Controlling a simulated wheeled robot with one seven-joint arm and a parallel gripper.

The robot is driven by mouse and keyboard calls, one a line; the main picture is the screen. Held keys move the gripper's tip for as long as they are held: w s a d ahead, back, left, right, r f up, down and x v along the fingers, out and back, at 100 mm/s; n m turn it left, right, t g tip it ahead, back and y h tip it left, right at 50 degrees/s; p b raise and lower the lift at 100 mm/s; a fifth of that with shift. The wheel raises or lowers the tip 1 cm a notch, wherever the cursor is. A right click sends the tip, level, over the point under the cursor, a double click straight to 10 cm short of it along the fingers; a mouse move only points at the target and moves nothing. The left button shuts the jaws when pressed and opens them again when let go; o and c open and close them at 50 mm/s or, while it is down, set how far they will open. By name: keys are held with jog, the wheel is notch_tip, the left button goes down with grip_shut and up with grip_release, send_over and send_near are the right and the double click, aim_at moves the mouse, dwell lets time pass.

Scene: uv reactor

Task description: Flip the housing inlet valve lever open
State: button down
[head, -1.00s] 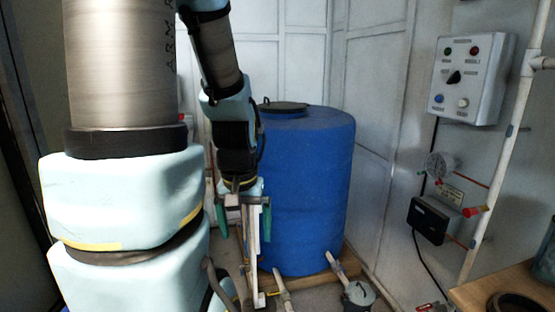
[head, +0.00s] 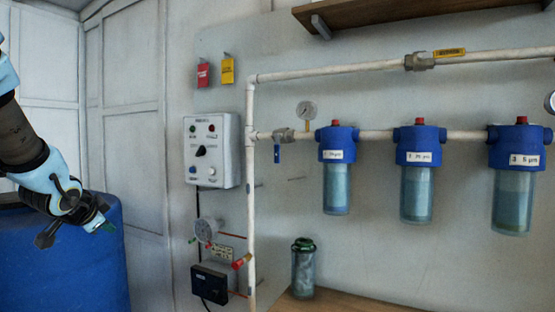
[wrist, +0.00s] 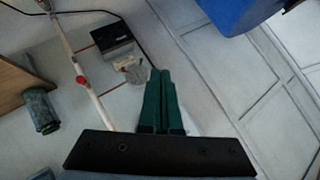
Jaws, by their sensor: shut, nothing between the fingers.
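The inlet valve (head: 284,135) sits on the horizontal pipe just left of the first filter housing (head: 337,150) in the head view. Its blue lever (head: 277,153) hangs straight down, crosswise to the pipe. My gripper (head: 105,227) is at the left of the head view, in front of the blue barrel and well away from the valve. In the wrist view its green fingers (wrist: 160,78) are together with nothing between them. The valve and lever cannot be made out in the wrist view.
More housings (head: 416,155) hang along the pipe. An upper pipe carries a valve with a yellow handle (head: 449,52). A control box (head: 212,150), gauge and black box (head: 210,284) are left of the vertical pipe. A canister (head: 303,268) stands on the wooden bench (head: 345,303).

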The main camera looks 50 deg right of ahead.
jog(key=s+d+r+m+g+h, duration=0.1)
jog(key=d+r+m+h, duration=0.15)
jog(key=d, duration=0.45)
jog(key=s+d+r+m+h, duration=0.2)
jog(key=d+r+m, duration=0.2)
jog(key=d, duration=0.3)
jog(key=m+g+h, duration=0.7)
jog(key=m+g, duration=0.3)
jog(key=m, duration=0.4)
send_near(279, 156)
jog(key=s, duration=0.5)
jog(key=shift+s+a+r+b, duration=0.15)
jog(key=shift+a+r+b, duration=0.15)
jog(key=shift+b, duration=0.15)
jog(key=shift+w+d+p, duration=0.5)
jog(key=shift+d+p, duration=0.65)
jog(key=shift+d, duration=0.35)
jog(key=shift+w+d+p, duration=0.55)
jog(key=shift+d+p, duration=0.65)
jog(key=shift+d, duration=0.3)
jog(key=shift+w+d+p, duration=0.5)
jog(key=shift+d+p, duration=0.65)
jog(key=shift+d, duration=0.35)
